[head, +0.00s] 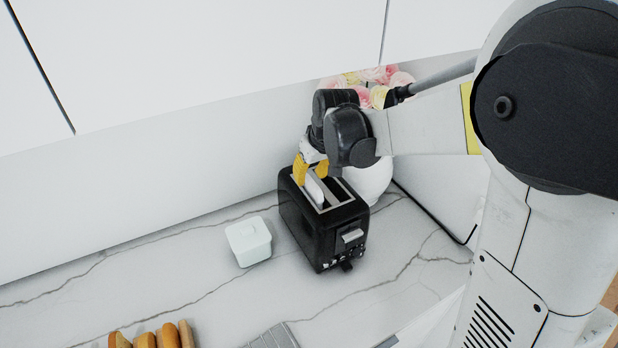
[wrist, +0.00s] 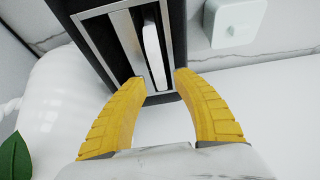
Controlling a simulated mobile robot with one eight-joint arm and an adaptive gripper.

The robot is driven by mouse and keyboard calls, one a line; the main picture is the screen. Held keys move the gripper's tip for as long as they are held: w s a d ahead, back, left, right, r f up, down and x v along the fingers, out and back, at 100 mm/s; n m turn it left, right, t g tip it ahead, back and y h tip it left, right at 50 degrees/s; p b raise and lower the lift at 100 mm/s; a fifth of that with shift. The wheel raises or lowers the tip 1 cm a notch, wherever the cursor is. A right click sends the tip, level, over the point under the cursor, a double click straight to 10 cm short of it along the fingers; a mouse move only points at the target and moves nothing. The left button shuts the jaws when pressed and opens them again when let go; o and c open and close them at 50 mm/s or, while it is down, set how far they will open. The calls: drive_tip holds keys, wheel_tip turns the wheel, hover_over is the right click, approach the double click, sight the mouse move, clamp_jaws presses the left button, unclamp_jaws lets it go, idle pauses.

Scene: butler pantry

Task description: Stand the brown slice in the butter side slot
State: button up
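A black two-slot toaster (head: 315,235) stands on the marble counter, and its metal top shows in the wrist view (wrist: 94,36). A pale, nearly white slice (head: 315,188) stands upright in the slot nearer the butter dish and sticks up from it; it also shows in the wrist view (wrist: 153,54). The other slot (wrist: 128,40) looks empty. My gripper (head: 311,170) is over the toaster with its yellow fingers apart; in the wrist view (wrist: 161,80) the tips stand either side of the pale slice's near end, with gaps showing. I cannot make out a distinctly brown slice in the toaster.
The white lidded butter dish (head: 248,241) stands left of the toaster. Several tan bread slices (head: 168,336) stand at the bottom edge, partly cut off. A white vase (head: 370,182) with pink flowers is close behind the toaster, and a wall runs behind.

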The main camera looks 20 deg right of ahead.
drive_tip(key=s, duration=0.4)
drive_tip(key=s+d, duration=0.1)
drive_tip(key=s, duration=0.3)
drive_tip(key=s+d+r+p, duration=0.1)
drive_tip(key=s, duration=0.3)
drive_tip(key=shift+s+d, duration=0.15)
drive_tip(key=shift+d, duration=0.05)
drive_tip(key=s+a+r+m+t, duration=0.2)
drive_tip(key=s+r, duration=0.4)
drive_tip(key=s, duration=0.5)
wheel_tip(320, 180, down, 11)
drive_tip(key=h+b, duration=0.1)
drive_tip(key=b, duration=1)
drive_tip(key=shift+s+a+t, duration=0.25)
drive_tip(key=shift+s+t, duration=0.15)
drive_tip(key=shift+s, duration=0.05)
